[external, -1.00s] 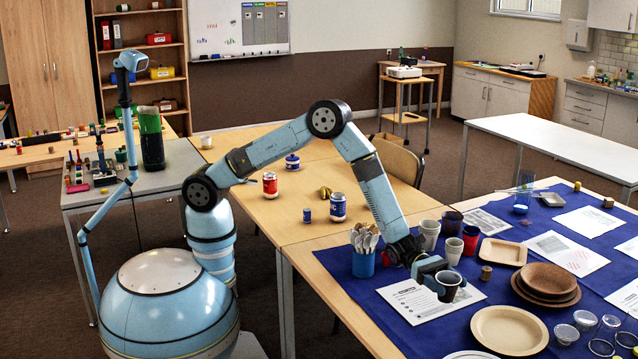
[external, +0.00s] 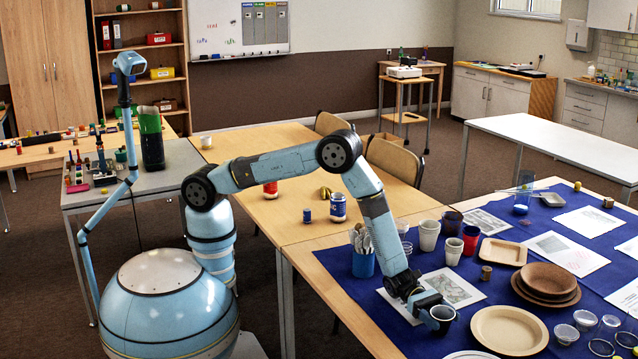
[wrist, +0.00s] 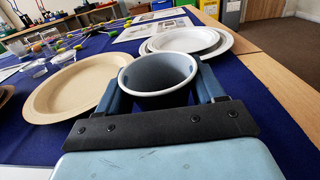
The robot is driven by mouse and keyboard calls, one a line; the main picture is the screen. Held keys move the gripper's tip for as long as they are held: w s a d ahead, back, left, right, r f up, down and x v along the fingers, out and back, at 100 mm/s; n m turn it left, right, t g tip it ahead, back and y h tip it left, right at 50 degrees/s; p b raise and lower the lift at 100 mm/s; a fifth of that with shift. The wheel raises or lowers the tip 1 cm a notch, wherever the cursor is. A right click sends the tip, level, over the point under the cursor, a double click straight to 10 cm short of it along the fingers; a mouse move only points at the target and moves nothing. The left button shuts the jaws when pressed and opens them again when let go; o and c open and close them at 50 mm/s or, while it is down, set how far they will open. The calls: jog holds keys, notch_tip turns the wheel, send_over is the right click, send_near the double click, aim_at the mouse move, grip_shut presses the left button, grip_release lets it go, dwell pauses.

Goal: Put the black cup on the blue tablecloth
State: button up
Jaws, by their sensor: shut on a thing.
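My gripper (external: 438,313) is shut on a black cup (external: 444,317), which looks dark grey with a paler rim and inside in the wrist view (wrist: 158,97). The cup is upright and looks empty, with one finger on each side of it. It is over the near left part of the blue tablecloth (external: 398,334); the cloth also shows in the wrist view (wrist: 270,120). I cannot tell whether the cup's base touches the cloth, as its underside is hidden.
A tan plate (external: 509,329) lies right of the cup. Printed sheets (external: 455,288) lie behind it. A blue holder with cutlery (external: 363,263), a red cup (external: 470,240), pale cups (external: 429,236) and another dark cup (external: 452,222) stand farther back. Brown bowls (external: 546,281) are at right.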

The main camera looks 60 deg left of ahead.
jog(key=shift+f, duration=0.2)
jog(key=o, duration=1)
jog(key=shift+r, duration=0.1)
jog(key=a, duration=0.2)
jog(key=shift+w+a, duration=0.1)
jog(key=shift+a, duration=0.3)
jog(key=shift+a+r, duration=0.15)
jog(key=shift+r, duration=3.45)
